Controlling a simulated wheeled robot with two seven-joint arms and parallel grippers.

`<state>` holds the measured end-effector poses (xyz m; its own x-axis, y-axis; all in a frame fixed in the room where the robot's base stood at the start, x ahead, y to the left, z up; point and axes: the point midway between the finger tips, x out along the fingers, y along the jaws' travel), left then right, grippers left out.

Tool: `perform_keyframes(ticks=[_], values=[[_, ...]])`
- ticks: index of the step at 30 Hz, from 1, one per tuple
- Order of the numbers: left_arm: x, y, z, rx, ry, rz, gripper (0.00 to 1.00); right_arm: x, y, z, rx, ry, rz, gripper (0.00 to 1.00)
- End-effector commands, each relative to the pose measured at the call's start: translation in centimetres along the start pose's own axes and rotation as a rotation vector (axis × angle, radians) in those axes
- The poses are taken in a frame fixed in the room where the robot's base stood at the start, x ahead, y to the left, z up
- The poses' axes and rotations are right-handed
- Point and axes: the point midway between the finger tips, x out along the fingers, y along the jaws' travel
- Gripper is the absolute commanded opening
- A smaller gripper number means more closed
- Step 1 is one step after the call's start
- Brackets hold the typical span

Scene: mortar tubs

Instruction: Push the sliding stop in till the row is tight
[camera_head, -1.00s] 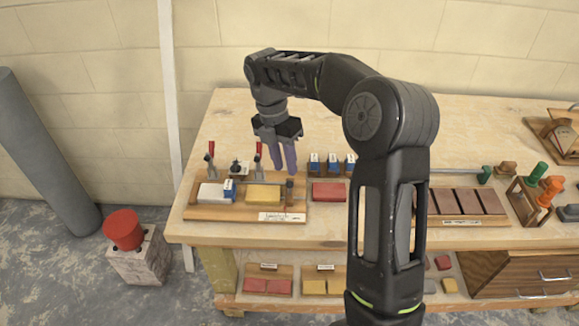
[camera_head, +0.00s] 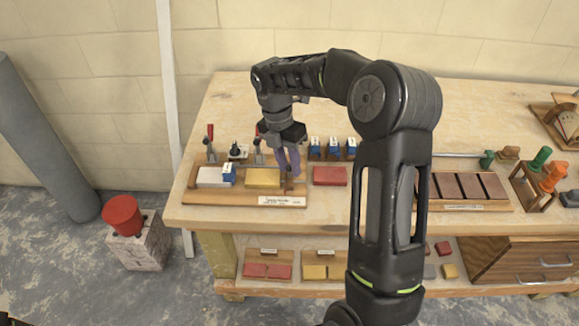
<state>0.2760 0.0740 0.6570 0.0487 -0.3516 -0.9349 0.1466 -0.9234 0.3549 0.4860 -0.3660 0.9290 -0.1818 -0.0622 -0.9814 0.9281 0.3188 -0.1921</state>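A wooden fixture (camera_head: 225,199) with a white label sits at the left front of the bench. In its row are a white block (camera_head: 210,177), a blue block with a white top (camera_head: 229,174) and a yellow block (camera_head: 263,178). Bare wood shows between the blue and yellow blocks. The dark sliding stop (camera_head: 289,184) stands at the right end of the row, partly hidden. My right gripper (camera_head: 287,160) points down with its purple fingers at the stop. Whether they touch it or have closed on it is unclear. My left gripper is out of view.
Red-handled clamps (camera_head: 210,143) stand behind the row. Several blue blocks (camera_head: 333,146) stand behind and right of my gripper, and a red block (camera_head: 329,176) lies right of the fixture.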

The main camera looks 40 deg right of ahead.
Motion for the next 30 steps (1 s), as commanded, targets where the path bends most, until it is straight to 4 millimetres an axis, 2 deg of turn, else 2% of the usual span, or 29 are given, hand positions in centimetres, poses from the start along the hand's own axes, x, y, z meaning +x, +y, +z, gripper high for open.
perform_keyframes(ticks=[4,12,22,30], values=[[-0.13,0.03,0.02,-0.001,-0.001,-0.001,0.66,0.95,-0.03,-0.02,0.000,0.000,0.000,0.28],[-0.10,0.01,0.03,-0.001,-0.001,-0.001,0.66,1.08,-0.02,0.00,0.000,-0.001,0.000,0.28],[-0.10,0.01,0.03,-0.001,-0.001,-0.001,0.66,1.05,-0.01,0.00,-0.001,-0.001,0.001,0.01],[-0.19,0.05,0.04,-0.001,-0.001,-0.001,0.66,0.99,0.01,-0.03,-0.001,-0.001,0.001,0.00]])
